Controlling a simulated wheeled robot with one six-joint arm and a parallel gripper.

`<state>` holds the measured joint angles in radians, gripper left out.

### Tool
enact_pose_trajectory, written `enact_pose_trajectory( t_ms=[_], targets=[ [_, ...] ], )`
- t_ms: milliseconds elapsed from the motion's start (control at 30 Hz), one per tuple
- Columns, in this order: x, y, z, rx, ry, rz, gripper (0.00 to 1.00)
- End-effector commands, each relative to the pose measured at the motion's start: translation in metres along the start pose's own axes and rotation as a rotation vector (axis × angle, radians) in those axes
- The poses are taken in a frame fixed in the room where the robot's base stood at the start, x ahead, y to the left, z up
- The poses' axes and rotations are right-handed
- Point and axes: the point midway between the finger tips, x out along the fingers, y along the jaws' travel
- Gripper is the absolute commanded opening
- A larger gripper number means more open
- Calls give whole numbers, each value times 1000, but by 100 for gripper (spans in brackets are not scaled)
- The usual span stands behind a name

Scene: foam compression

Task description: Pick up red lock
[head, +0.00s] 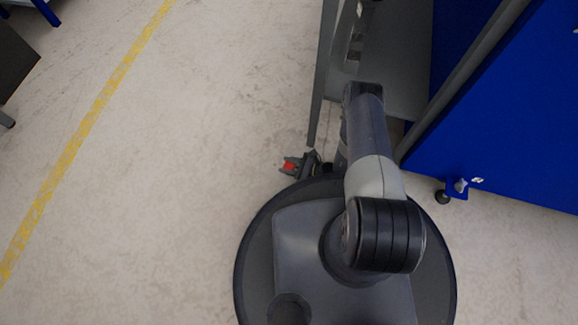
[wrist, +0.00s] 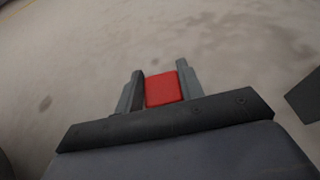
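The red lock (wrist: 163,88) shows in the wrist view as a small red block between the two grey fingers of my gripper (wrist: 160,72). Both fingers lie right against its sides, with no clear gap. In the head view the red lock (head: 290,166) is a small red patch at the end of my gripper (head: 288,165), just left of my arm and near the edge of my round base. The lock's underside and back part are hidden. I cannot tell how high it is above the floor.
A grey metal frame (head: 322,75) with a shelf (head: 400,75) stands ahead, close to my arm. A large blue panel (head: 500,120) on a castor is at the right. Pale floor with a yellow line (head: 85,125) lies open at the left.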

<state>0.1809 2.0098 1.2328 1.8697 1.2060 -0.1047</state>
Motion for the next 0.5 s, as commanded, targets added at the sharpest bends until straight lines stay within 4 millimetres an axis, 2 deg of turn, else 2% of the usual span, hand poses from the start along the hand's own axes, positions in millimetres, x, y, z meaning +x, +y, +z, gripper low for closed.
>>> enact_pose_trajectory(
  t_ms=[33, 300, 500],
  targets=[
    [0, 0, 0, 0, 0, 0, 29],
    [0, 0, 0, 0, 0, 0, 8],
    [-2, 0, 4, 0, 0, 0, 8]
  ],
)
